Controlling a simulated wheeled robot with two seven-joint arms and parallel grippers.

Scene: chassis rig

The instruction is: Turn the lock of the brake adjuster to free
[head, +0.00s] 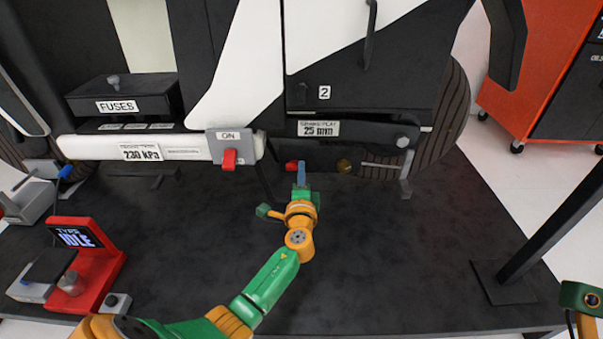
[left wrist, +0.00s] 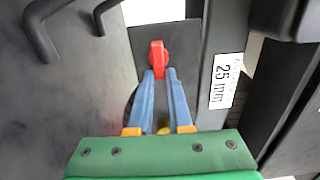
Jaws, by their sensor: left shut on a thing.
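The lock is a small red lever (head: 291,166) under the dark bar with the "25 mm" label (head: 319,129). In the left wrist view the red lever (left wrist: 158,56) stands upright in the picture on a dark plate. My left gripper (head: 301,166) reaches it from below, and its blue fingers (left wrist: 160,74) are shut on the lever's near end. A brass knob (head: 344,166) sits just right of the lever; part of it shows between the fingers in the left wrist view (left wrist: 164,130). Only part of my right arm shows at the lower right; its fingers are out of view.
A grey box marked "ON" with a red switch (head: 229,159) is left of the gripper. A red "IDLE" display stand (head: 91,262) stands at the left. A dark post (head: 545,225) rises at the right. The dark floor mat (head: 400,270) is clear between.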

